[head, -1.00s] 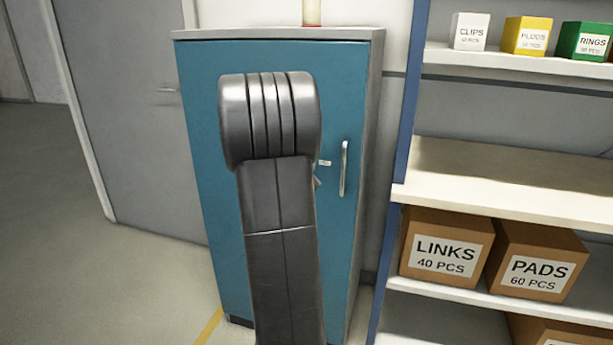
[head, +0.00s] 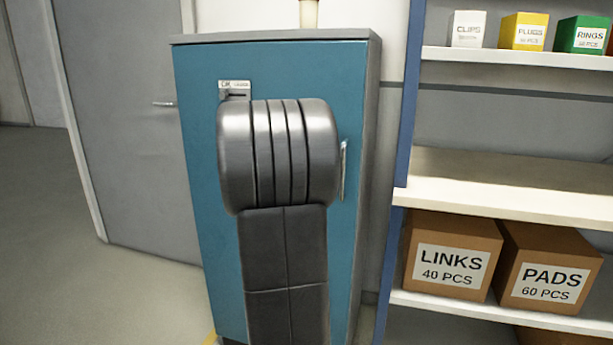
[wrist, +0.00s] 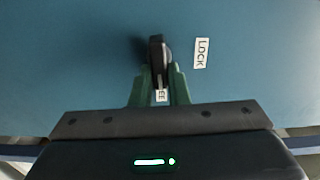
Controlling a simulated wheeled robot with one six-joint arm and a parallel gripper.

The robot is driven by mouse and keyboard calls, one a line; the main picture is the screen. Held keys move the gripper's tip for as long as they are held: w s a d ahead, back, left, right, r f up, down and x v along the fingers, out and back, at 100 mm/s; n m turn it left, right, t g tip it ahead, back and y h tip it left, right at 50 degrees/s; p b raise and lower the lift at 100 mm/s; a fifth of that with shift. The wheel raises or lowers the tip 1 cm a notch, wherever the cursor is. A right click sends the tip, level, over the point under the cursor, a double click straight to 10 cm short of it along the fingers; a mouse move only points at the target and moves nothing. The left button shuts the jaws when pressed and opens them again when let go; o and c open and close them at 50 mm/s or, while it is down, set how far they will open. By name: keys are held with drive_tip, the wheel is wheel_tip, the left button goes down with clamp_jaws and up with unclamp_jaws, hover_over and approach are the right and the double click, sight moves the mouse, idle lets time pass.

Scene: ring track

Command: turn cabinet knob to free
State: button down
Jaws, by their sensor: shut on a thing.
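The blue cabinet (head: 205,190) stands ahead of me in the head view, where my arm covers its middle. In the wrist view my gripper (wrist: 158,84), with green fingers, is shut on the black knob (wrist: 157,50) on the blue cabinet face. The knob's long grip points up and down in that picture. A white LOCK label (wrist: 202,53) is right of the knob. A second white label (wrist: 161,95), partly hidden, shows "EE" between the fingers, below the knob. In the head view the knob and fingers are hidden behind my arm.
A vertical handle (head: 343,170) is on the cabinet's right side, close to my arm. A small plate (head: 235,86) sits near its top left. A shelf with a LINKS box (head: 452,262) and a PADS box (head: 550,280) stands right. Floor is clear at left.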

drive_tip(key=shift+m, duration=0.3)
drive_tip(key=c, duration=1.4)
unclamp_jaws()
drive_tip(key=shift+s, duration=0.1)
drive_tip(key=p+v, duration=0.1)
drive_tip(key=v, duration=1.2)
drive_tip(key=shift+s, duration=0.3)
drive_tip(key=shift+w, duration=0.1)
